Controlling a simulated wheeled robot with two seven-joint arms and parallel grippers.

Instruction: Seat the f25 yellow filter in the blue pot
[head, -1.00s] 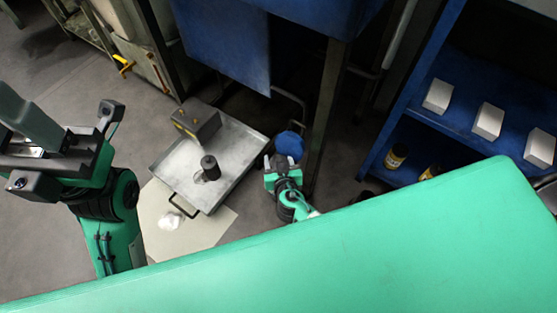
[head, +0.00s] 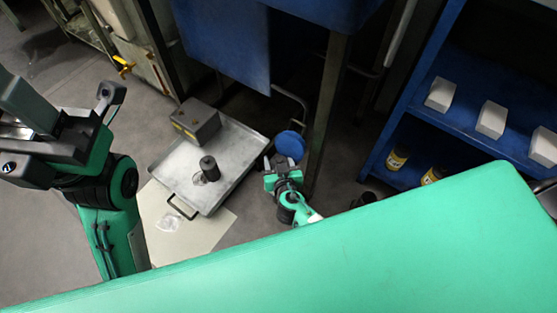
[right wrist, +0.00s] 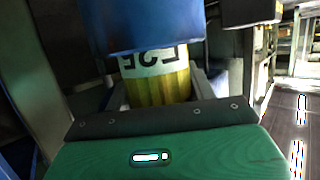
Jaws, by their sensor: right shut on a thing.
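The yellow filter (right wrist: 158,88) shows in the right wrist view, pleated, with a white label in dark print. My right gripper (head: 283,160) is shut on it, with a finger on either side. The blue pot (right wrist: 150,25) is just above the filter in that view and hides its upper end. How far the filter is inside the pot cannot be told. In the head view the blue pot (head: 290,145) shows as a round blue shape at the right gripper's tips, and the filter is hidden. My left gripper (head: 58,130) is at the left, open and empty.
A metal tray (head: 165,168) on the floor holds a dark box (head: 196,122) and a dark cylinder (head: 209,168). A table post (head: 328,110) stands close right of the right gripper. A blue shelf (head: 455,118) with white blocks and jars is at right.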

